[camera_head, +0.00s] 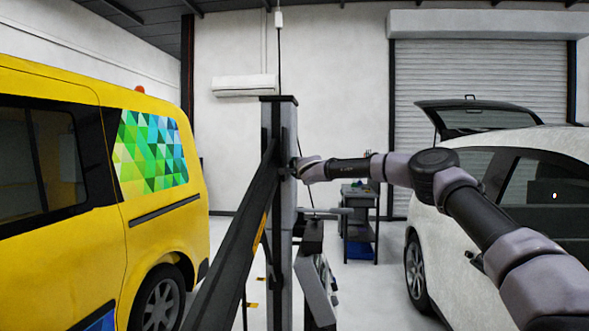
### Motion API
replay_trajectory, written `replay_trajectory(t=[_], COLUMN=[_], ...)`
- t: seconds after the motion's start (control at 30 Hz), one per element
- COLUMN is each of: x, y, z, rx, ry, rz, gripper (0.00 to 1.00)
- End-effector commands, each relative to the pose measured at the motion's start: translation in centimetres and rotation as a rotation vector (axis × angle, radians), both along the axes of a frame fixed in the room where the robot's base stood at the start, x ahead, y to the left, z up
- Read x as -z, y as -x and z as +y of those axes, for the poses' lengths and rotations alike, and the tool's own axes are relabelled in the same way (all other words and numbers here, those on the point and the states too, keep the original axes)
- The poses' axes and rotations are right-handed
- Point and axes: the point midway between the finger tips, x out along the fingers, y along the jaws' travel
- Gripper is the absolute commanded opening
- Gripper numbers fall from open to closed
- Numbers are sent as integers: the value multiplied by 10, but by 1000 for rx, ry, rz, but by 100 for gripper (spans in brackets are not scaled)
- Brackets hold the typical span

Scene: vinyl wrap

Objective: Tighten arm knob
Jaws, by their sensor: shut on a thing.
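A tall dark grey post (281,240) with a flat black cap stands in the middle of the head view. A long black beam (240,225) slants from the post down to the lower left. My arm reaches in from the lower right, and my gripper (298,168) is at the right side of the post, near its upper part. The gripper is shut on the arm knob. The knob is very small here and mostly hidden by the gripper, so I cannot tell its shape or how far it is turned.
A yellow van (80,200) with a coloured triangle pattern stands close on the left. A white car (470,190) with its tailgate raised is on the right, behind my arm. A grey workbench (361,200) stands behind the post. Light floor shows between the vehicles.

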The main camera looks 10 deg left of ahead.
Motion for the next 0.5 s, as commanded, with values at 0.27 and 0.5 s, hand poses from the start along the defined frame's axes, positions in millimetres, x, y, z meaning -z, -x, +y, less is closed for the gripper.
replay_trajectory(t=[0.27, 0.5], x=[3, 2], y=[2, 1], z=[5, 2], rx=[-8, -4], ry=[6, -5], rz=[94, 126], gripper=[9, 9])
